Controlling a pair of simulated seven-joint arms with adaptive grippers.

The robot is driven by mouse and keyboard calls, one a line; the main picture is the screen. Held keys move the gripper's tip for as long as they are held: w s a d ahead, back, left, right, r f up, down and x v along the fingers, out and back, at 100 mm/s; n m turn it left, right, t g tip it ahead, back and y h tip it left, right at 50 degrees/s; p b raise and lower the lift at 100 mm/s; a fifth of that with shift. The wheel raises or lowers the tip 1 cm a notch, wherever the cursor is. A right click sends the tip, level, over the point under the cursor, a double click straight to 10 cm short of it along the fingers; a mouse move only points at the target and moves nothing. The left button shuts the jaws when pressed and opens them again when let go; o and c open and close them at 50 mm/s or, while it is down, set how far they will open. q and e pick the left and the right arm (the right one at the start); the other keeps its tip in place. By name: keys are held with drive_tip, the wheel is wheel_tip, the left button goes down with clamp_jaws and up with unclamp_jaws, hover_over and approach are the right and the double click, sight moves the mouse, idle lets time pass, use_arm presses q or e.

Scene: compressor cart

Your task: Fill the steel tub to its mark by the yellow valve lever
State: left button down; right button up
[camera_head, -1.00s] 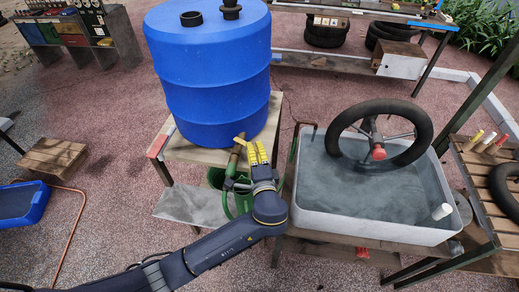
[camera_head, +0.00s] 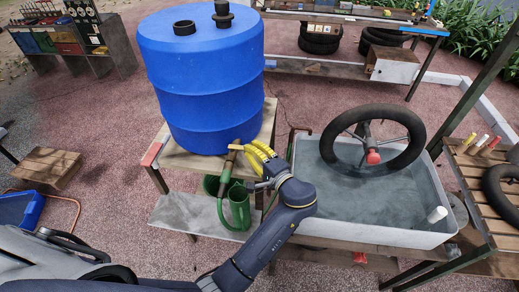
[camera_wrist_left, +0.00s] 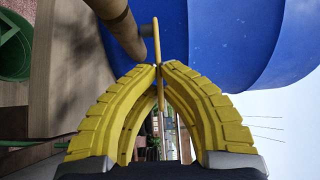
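The blue drum (camera_head: 205,85) stands on a wooden stand with a brass valve low on its front. The yellow valve lever (camera_wrist_left: 157,40) shows upright in the left wrist view. My left gripper (camera_head: 250,148) has its yellow fingers closed at the valve; in the wrist view the fingertips meet on the lever. In the head view the fingers partly hide the lever. The pale tub (camera_head: 385,238) stands to the right with a grey, water-like surface inside. I cannot make out its fill mark. A green hose (camera_head: 222,205) hangs from the valve. My right gripper is out of view.
A black-tyred wheel (camera_head: 416,140) stands over the tub, and a white cylinder (camera_head: 437,214) is at its right corner. A green can (camera_head: 239,207) sits on the shelf below the drum. A slatted bench (camera_head: 480,200) stands right of the tub.

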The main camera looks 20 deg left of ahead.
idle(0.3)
use_arm(q)
drive_tip(key=c, duration=1.6)
unclamp_jaws()
